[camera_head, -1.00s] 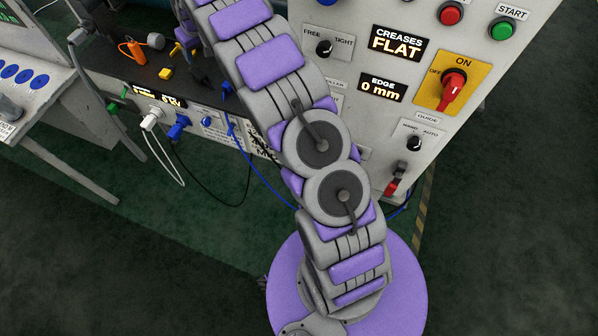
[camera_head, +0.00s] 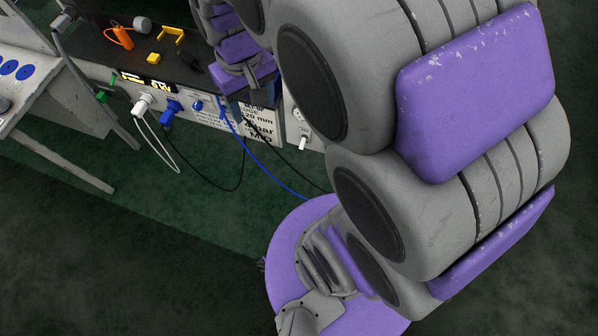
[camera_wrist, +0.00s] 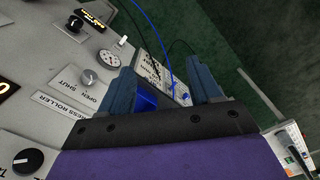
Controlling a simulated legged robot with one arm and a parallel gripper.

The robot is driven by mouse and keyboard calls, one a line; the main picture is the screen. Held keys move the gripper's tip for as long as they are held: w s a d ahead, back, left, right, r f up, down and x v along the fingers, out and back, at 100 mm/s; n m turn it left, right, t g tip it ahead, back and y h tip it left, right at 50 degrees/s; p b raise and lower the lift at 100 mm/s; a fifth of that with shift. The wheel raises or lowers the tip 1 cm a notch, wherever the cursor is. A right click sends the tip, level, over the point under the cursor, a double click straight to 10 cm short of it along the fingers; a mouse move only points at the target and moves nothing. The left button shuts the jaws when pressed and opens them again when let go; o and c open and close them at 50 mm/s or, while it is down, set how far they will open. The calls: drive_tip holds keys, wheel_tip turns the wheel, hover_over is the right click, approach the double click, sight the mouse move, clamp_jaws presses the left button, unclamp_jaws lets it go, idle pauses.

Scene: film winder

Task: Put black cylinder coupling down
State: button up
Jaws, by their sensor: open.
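I cannot clearly make out the black cylinder coupling in either view. A small dark shape (camera_head: 190,67) on the black bench top (camera_head: 100,48) could be it, but it is too dim to tell. My gripper (camera_wrist: 168,82) shows in the wrist view with its two blue fingers wide apart. No black cylinder shows between them. A blue surface (camera_wrist: 147,97) shows beside the left finger, and I cannot tell what it belongs to. In the head view my gripper (camera_head: 252,104) hangs at the bench's front panel, partly hidden by my arm.
The bench top holds an orange piece (camera_head: 122,38), a grey cylinder (camera_head: 142,25), a yellow bracket (camera_head: 172,33) and a yellow block (camera_head: 153,58). White (camera_head: 144,103) and blue plugs (camera_head: 173,110) with hanging cables stick out of the front panel. My arm hides the right side.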

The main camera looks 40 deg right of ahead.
drive_tip(key=s+a+f+g, duration=0.1)
drive_tip(key=s+f, duration=0.1)
drive_tip(key=s, duration=1.5)
drive_tip(key=shift+f+g, duration=0.2)
drive_tip(key=shift+g, duration=0.1)
